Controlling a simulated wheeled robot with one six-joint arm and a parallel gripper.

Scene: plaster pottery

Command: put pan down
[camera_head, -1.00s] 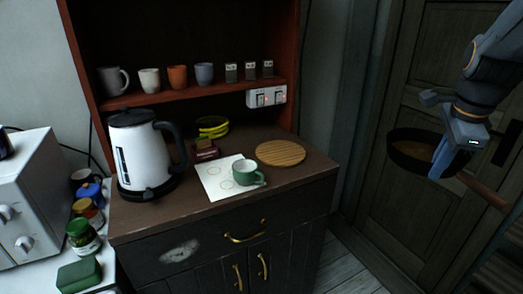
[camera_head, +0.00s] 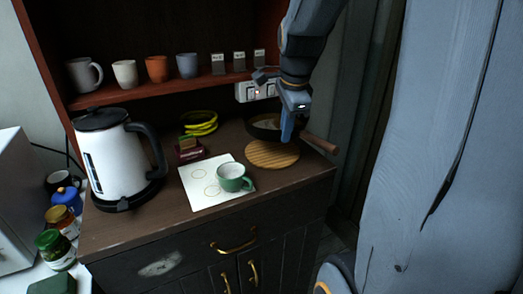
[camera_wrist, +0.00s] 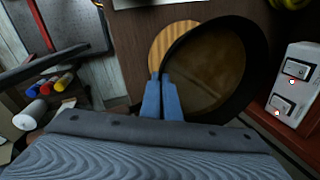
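The dark pan (camera_head: 262,130) with brown contents and a wooden handle (camera_head: 321,144) is at the back right of the cabinet top, behind and partly over the round wooden board (camera_head: 270,160). My gripper (camera_head: 289,132) is shut on the pan's near rim and hides part of it. In the wrist view, the gripper's blue fingers (camera_wrist: 165,98) meet at the rim of the pan (camera_wrist: 212,68), and the board (camera_wrist: 172,42) shows beside and below it. I cannot tell whether the pan touches the cabinet top.
A green cup (camera_head: 232,177) stands on a white sheet (camera_head: 199,190) left of the board. A white kettle (camera_head: 112,165) stands further left.

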